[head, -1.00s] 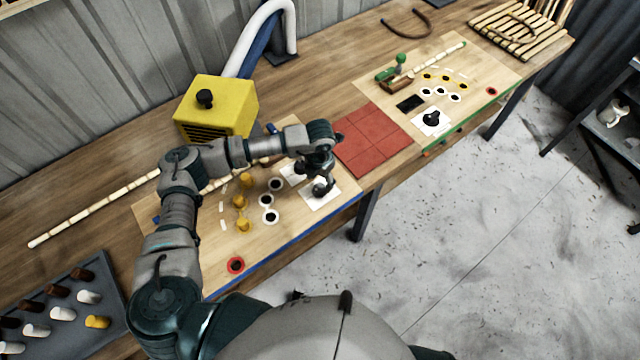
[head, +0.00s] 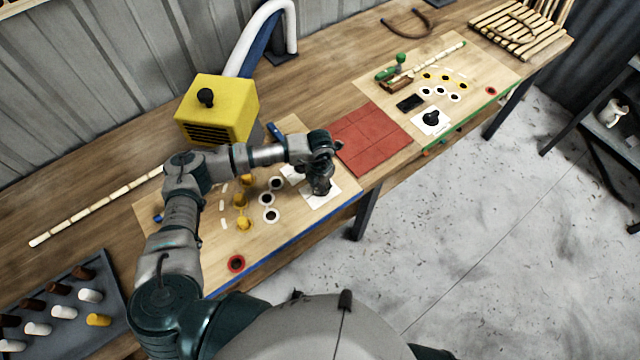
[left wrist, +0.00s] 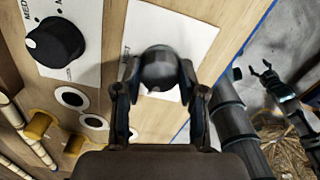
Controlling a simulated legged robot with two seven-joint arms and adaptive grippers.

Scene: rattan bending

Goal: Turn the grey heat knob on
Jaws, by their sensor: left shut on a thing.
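The grey heat knob (left wrist: 158,72) is a round grey-and-black knob on a white label plate (left wrist: 172,35), seen in the left wrist view. My left gripper (left wrist: 156,80) is shut on this knob, one finger on each side of it. In the head view the gripper (head: 321,188) covers the knob above the plate (head: 318,203). A black knob (left wrist: 55,42) sits on a neighbouring white plate with "MED" lettering. My right gripper (left wrist: 263,68) shows small at the right of the left wrist view, off the bench, with its fingers apart.
Yellow pegs (head: 243,222) and white-ringed holes (head: 270,215) lie left of the gripper. A yellow vented box (head: 215,110) stands behind. A red tiled mat (head: 375,140) and a second board (head: 480,75) are to the right.

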